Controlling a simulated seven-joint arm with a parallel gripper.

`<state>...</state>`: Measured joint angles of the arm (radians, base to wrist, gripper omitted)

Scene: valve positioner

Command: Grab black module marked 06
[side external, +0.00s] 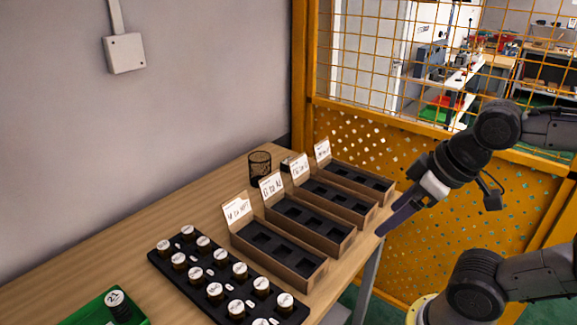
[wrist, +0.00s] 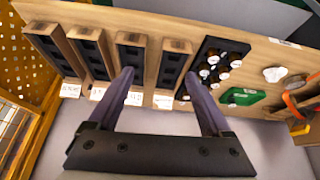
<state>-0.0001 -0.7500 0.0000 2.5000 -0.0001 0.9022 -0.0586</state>
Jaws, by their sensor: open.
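Several round black modules with white numbered tops (side external: 214,291) stand in rows in a black tray (side external: 158,262) on the wooden table in the side view. Their numbers are too small to read surely, so I cannot tell which is 06. Another module, seemingly marked 21 (side external: 115,303), stands on a green tray (side external: 92,313) at lower left. The wrist view shows the black tray (wrist: 208,45) with its modules (wrist: 214,60) beyond the right finger. My gripper (side external: 384,230) is open and empty near the table's right edge, well away from the modules; its fingers (wrist: 160,75) spread wide in the wrist view.
Several brown boxes with dark slotted inserts (side external: 284,268) and handwritten cards stand between the black tray and my gripper. A dark mesh cup (side external: 260,163) stands behind them. A yellow mesh fence (side external: 430,170) borders the table's far end. A grey wall runs along the back.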

